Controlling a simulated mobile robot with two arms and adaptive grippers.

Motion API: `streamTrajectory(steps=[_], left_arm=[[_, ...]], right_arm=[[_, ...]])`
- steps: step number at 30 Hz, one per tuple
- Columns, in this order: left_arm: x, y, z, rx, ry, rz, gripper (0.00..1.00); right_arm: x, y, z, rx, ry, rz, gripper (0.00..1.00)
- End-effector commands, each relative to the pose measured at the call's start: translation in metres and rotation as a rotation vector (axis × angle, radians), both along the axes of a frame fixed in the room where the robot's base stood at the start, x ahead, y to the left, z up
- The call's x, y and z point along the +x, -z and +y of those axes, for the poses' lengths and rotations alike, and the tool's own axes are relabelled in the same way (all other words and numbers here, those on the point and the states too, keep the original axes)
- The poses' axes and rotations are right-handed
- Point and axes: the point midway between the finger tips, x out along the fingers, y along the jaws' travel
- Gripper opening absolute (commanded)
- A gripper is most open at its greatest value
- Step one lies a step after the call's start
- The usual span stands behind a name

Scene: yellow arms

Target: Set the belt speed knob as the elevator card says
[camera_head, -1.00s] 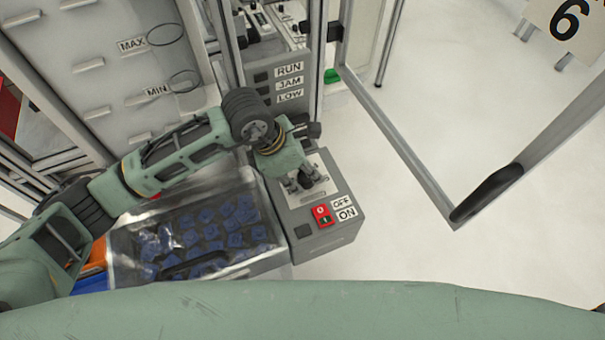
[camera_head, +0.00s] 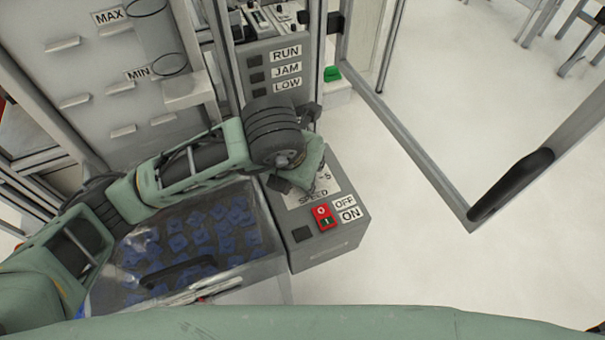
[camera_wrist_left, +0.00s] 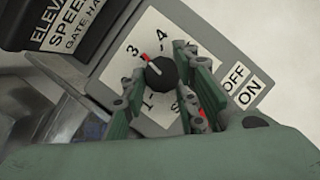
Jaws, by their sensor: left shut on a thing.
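The black belt speed knob (camera_wrist_left: 163,75) is on a white dial plate in the left wrist view. Its red mark points up-left, close to the 3; the 4 is further right. My left gripper (camera_wrist_left: 157,66) has a finger on each side of the knob and is shut on it. In the head view my left gripper (camera_head: 302,184) is over the grey control box (camera_head: 335,238) and hides the knob. My right gripper is not in view.
A red switch (camera_head: 324,217) marked OFF and ON is close in front of the dial. A clear-lidded bin (camera_head: 268,250) of blue parts stands left of the box. An open framed door (camera_head: 410,150) with a black handle is at right, with free floor beyond.

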Motion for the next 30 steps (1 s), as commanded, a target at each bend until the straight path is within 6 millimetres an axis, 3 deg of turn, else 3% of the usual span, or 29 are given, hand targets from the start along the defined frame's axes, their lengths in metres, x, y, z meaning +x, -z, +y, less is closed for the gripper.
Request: streamTrajectory(steps=[9,24,25,30], left_arm=[[0.0041,-0.0034,0.0016,0.0,-0.12,-0.015,0.01],[0.004,-0.0037,0.0031,0.004,-0.141,-0.015,0.01],[0.0041,-0.0036,0.0031,0.004,-0.141,-0.015,0.28],[0.0033,-0.003,0.0025,0.004,-0.139,-0.012,0.42]], right_arm=[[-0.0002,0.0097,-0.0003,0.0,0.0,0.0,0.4],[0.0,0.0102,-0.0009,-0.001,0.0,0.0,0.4],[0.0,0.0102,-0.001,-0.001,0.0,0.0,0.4],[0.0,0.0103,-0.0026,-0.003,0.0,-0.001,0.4]])
